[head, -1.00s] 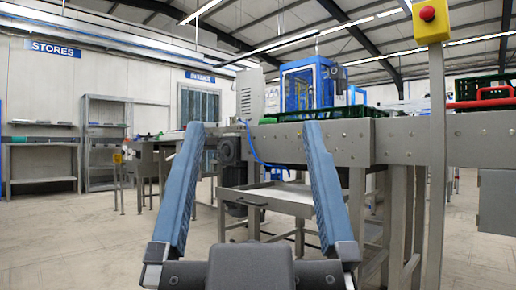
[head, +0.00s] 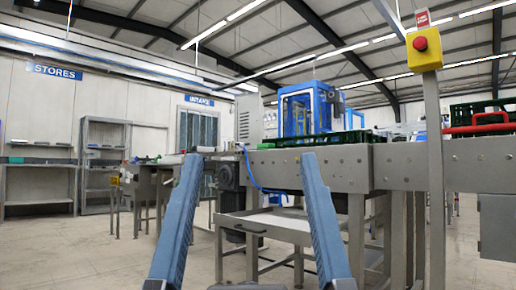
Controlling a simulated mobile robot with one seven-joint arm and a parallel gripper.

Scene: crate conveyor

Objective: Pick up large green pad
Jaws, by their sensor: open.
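My gripper (head: 250,155) is open and empty, its two long blue fingers pointing up and forward in front of the conveyor. No large green pad can be made out for certain. A small green item (head: 16,160) lies on the grey shelf unit at the far left, too small to identify.
The metal conveyor (head: 330,170) crosses the middle and right, with green crates (head: 480,112) on it. A post with a red stop button (head: 420,43) stands close at right. Empty-looking grey shelves (head: 103,165) stand back left. Floor at left is clear.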

